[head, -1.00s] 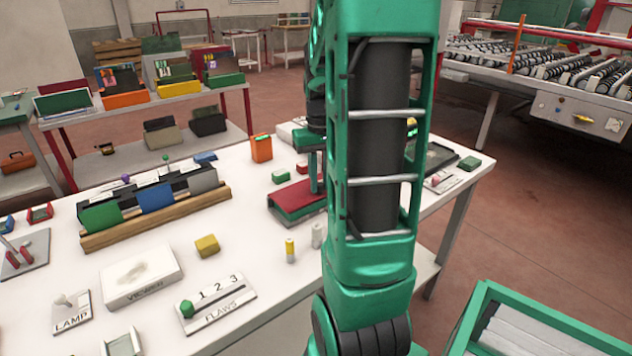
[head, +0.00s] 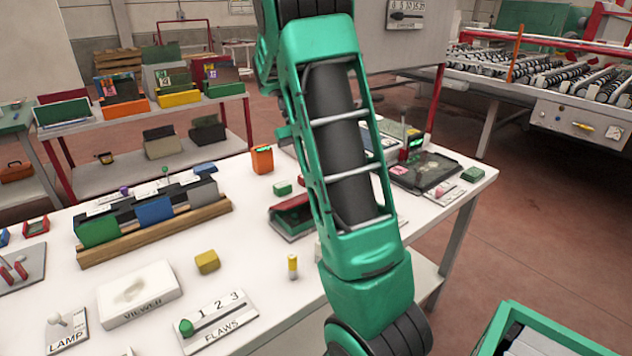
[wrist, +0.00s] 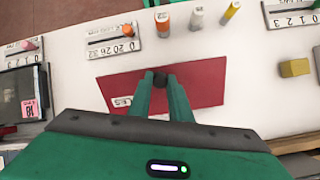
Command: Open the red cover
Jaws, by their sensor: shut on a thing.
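The red cover (head: 287,208) is on the white table in the head view, partly hidden behind my arm. Its visible part looks darker and seems tilted up from its base, but the angle is hard to tell. In the wrist view the red cover (wrist: 205,90) is a broad panel with a white label at its lower left. My gripper (wrist: 160,80) is over it, its two green fingers shut on a small black knob (wrist: 160,78) at the panel's far edge. In the head view my gripper is hidden.
A yellow block (head: 207,261), an orange box (head: 262,159) and a yellow-capped cylinder (head: 292,266) stand around the cover. A file rack (head: 155,212) is at the left. A dark tray (head: 424,172) lies at the right.

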